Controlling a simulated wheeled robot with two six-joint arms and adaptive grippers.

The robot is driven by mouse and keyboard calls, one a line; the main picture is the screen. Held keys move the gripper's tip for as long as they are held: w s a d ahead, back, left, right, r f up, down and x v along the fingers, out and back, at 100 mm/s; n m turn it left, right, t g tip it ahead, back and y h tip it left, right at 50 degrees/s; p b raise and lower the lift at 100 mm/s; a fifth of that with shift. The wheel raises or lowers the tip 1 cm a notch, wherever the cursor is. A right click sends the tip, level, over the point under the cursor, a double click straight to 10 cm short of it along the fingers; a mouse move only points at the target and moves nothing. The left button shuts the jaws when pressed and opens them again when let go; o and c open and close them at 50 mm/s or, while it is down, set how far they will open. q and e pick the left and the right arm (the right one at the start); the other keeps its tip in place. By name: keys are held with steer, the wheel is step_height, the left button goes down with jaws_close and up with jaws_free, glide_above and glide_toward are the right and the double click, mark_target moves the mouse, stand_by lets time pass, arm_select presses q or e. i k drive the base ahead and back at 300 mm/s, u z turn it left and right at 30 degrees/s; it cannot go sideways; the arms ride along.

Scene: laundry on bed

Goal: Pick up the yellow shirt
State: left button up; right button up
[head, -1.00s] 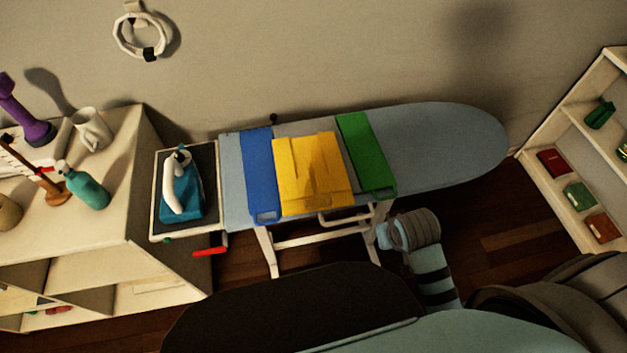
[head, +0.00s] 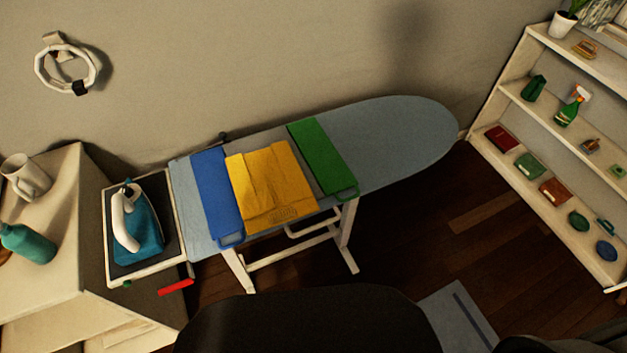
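The yellow shirt (head: 268,185) lies folded and flat on the ironing board (head: 400,140), in the head view. It sits between a blue folding panel (head: 216,192) on its left and a green folding panel (head: 321,156) on its right. Neither of my grippers shows in the head view, so nothing of mine is seen touching the shirt.
A teal iron (head: 140,228) stands on a tray (head: 107,250) at the board's left end. A cabinet (head: 60,260) with a mug (head: 26,177) and a teal bottle (head: 28,243) is at the left. A shelf (head: 510,85) with several items stands at the right.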

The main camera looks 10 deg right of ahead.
mark_target(263, 166)
steer(key=z, duration=2.35)
steer(key=k, duration=1.6)
steer(key=u, duration=1.75)
steer(key=i, duration=0.5)
steer(key=z, duration=0.1)
